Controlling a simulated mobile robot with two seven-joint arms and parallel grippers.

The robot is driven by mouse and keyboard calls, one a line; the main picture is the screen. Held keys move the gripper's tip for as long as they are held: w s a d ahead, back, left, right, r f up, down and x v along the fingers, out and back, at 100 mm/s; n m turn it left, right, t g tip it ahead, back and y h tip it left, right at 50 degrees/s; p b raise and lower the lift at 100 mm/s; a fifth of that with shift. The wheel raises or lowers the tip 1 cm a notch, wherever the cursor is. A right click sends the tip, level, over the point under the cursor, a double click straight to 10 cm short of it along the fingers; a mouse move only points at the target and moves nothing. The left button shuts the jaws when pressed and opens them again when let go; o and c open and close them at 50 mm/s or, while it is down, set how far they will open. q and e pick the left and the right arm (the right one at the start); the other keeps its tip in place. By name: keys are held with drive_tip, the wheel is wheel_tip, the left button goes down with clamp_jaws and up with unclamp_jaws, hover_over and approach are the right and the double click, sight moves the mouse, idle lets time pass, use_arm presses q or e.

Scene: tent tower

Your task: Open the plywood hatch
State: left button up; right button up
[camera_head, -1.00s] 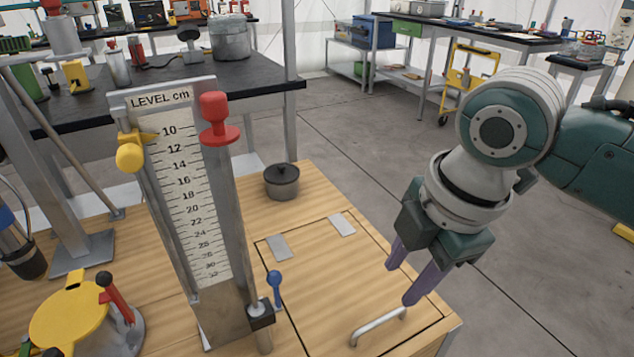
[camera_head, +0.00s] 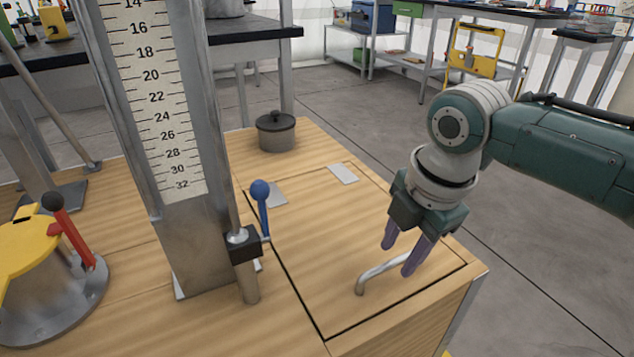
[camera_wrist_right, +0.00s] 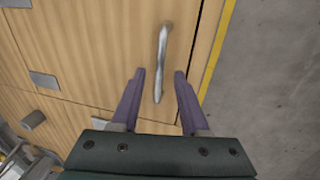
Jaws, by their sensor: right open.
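The plywood hatch (camera_head: 325,235) lies closed and flush in the wooden bench top, outlined by a dark gap. Two grey hinge plates sit on its far side. Its metal bar handle (camera_head: 372,272) stands near the front edge. My right gripper (camera_head: 397,260) is open, with purple fingers pointing down at the handle. In the right wrist view the handle (camera_wrist_right: 162,60) reaches in between the two open fingertips (camera_wrist_right: 160,75); no grip on it shows. My left gripper is not in view.
A level gauge column (camera_head: 165,120) with a blue-knobbed valve (camera_head: 262,205) stands left of the hatch. A lidded grey pot (camera_head: 276,130) sits behind it. A yellow-topped device (camera_head: 40,265) is at the left. Open floor lies to the right.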

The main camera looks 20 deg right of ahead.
drive_tip(key=shift+w+f, duration=0.15)
drive_tip(key=shift+f, duration=0.4)
drive_tip(key=shift+c, duration=0.2)
clamp_jaws()
idle(0.9)
